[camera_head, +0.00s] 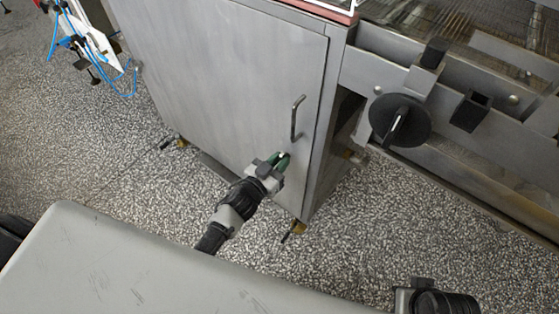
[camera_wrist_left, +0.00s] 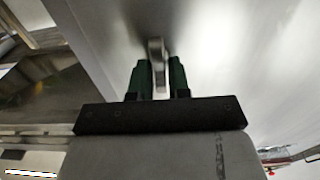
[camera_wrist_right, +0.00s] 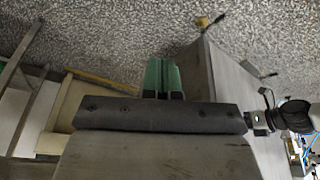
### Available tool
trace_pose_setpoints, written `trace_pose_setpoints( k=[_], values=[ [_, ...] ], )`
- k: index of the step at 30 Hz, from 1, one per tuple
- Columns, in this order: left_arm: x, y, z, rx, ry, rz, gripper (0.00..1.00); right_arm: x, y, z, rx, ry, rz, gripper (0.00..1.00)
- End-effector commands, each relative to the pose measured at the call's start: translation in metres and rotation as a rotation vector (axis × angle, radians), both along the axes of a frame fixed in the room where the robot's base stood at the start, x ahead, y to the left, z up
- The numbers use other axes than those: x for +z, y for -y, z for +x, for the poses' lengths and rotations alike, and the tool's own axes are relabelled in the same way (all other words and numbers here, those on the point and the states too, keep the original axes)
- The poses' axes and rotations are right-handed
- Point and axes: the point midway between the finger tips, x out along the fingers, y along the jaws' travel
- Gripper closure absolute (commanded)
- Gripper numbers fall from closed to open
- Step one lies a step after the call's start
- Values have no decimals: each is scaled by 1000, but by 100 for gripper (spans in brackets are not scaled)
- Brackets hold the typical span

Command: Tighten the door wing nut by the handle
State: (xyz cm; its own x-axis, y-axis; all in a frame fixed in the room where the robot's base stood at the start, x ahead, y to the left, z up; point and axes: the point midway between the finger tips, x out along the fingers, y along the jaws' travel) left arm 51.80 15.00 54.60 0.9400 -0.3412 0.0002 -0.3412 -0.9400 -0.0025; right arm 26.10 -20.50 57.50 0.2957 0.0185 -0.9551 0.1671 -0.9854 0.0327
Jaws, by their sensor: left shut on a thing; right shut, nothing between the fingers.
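The grey cabinet door (camera_head: 230,75) carries a bent metal handle (camera_head: 296,118) near its right edge. My left gripper (camera_head: 283,159) is at the door just below the handle. In the left wrist view its green fingers (camera_wrist_left: 158,80) are shut on a small metal piece, the wing nut (camera_wrist_left: 157,52), which stands out from the door face. In the head view the fingers hide the wing nut. My right gripper (camera_wrist_right: 163,76) is shut and empty, with its green fingertips together in the right wrist view. The fingertips of the right one do not show in the head view.
A machine frame with a black round knob (camera_head: 400,120) is right of the cabinet. The cabinet stands on feet with brass-coloured parts (camera_head: 299,227) on a speckled floor (camera_head: 130,165). A white item with blue tubing (camera_head: 100,45) is at the upper left. Open floor lies before the door.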

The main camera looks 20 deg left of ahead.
Motion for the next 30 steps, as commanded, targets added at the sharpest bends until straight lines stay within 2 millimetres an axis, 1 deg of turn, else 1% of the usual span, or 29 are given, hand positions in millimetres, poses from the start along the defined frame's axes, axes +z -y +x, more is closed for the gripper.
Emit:
trace_pose_setpoints(
  k=[5,11,22,30],
  values=[
    [0,0,0,0,11,31,100,0,0,0,0,1,0,100],
    [0,1,-1,0,46,129,100,-3,0,0,0,-4,-1,100],
    [-1,3,-1,0,158,438,100,-5,0,0,0,-8,-1,100],
    [-2,3,-2,0,225,623,100,7,0,0,0,7,1,100]
  ],
)
